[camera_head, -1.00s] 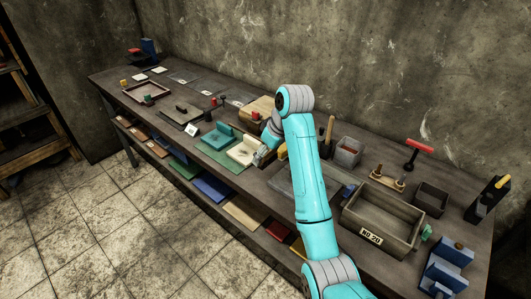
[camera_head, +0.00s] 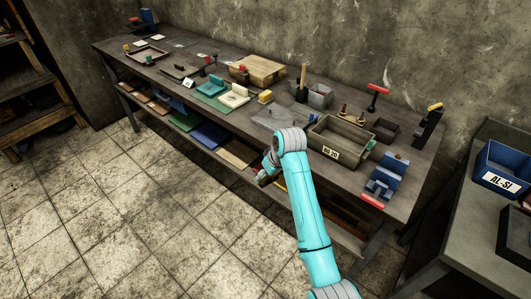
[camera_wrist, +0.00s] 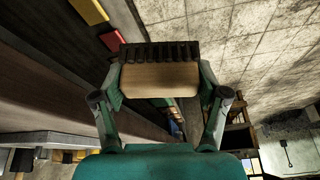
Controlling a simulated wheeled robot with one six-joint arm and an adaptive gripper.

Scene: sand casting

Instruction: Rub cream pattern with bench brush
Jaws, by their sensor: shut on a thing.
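The cream pattern (camera_head: 236,98) lies on the bench, left of centre in the head view, on a board beside a teal pattern. My gripper (camera_wrist: 160,80) is shut on the bench brush (camera_wrist: 158,76), a pale wooden block with dark bristles, as the wrist view shows. In the head view my gripper (camera_head: 266,177) hangs at the bench's front edge, well to the right of the cream pattern and apart from it. The brush cannot be made out in the head view.
A grey bin marked NO 20 (camera_head: 354,149) and a blue vise-like fixture (camera_head: 386,178) stand on the right of the bench (camera_head: 220,124). A side table with a blue AL-SI bin (camera_head: 500,165) is at far right. The tiled floor in front is clear.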

